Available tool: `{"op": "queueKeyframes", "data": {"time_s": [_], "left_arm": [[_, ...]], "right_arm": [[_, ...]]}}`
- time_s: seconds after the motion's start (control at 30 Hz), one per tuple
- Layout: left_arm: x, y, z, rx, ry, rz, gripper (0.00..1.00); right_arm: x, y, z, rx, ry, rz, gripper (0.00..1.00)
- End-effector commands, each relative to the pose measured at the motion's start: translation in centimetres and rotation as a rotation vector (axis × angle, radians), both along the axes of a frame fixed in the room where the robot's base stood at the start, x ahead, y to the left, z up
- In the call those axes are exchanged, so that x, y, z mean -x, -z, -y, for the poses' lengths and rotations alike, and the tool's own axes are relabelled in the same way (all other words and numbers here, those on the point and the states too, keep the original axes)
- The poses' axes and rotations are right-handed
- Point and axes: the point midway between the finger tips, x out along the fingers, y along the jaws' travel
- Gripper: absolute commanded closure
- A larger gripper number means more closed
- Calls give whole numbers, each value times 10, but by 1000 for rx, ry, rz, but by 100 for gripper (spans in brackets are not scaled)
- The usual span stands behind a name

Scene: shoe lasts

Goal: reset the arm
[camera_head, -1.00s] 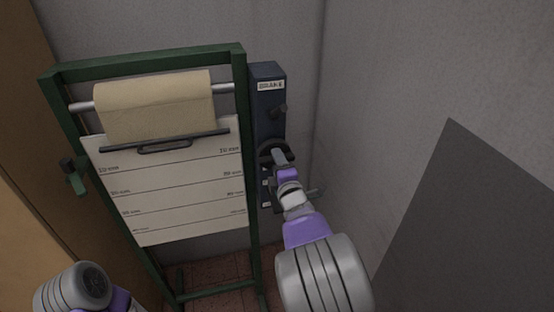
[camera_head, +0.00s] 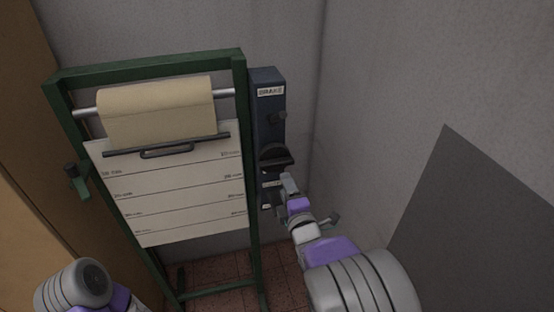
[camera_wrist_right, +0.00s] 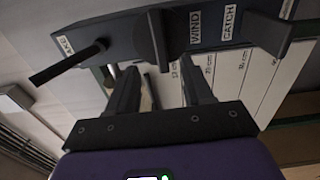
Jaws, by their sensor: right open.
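My right gripper (camera_head: 286,182) is just below and in front of the dark knob (camera_head: 276,158) on the blue-grey panel (camera_head: 268,88). In the right wrist view its two fingers (camera_wrist_right: 162,88) are apart with nothing held between them. The knob (camera_wrist_right: 158,38) shows above the fingers in that view, and I see a gap between it and the fingertips. My left forearm (camera_head: 75,287) shows at the bottom left; its gripper is out of view.
The green frame (camera_head: 240,150) with a paper roll (camera_head: 158,110) and a lined chart (camera_head: 180,190) stands left of the panel. A black lever (camera_wrist_right: 68,64) and another lever (camera_wrist_right: 284,36) stick out from the panel. A grey wall lies at right.

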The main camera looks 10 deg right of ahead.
Motion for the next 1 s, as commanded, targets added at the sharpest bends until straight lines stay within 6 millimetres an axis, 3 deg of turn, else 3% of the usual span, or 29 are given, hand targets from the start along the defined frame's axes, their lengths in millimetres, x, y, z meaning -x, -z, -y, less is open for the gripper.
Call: {"op": "queueKeyframes", "data": {"time_s": [0.17, 0.57, 0.67, 0.77, 0.87, 1.0], "left_arm": [[0, -5, 0, 0, 0, 0, 100], [0, -4, 0, 0, 0, 0, 100], [0, -4, 0, 0, 0, 0, 100], [0, -2, 0, 0, 0, 0, 100], [0, 1, 0, 0, 0, 0, 100], [0, 6, 0, 0, 0, 0, 100]], "right_arm": [[11, -1, 0, -1, 0, 1, 49], [11, 0, 1, -1, 1, -1, 49], [10, 13, 3, -24, 8, -35, 49], [10, 50, 8, -98, 31, -131, 49], [16, 110, 15, -231, 83, -288, 49], [40, 204, 24, -470, 206, -535, 49]]}}
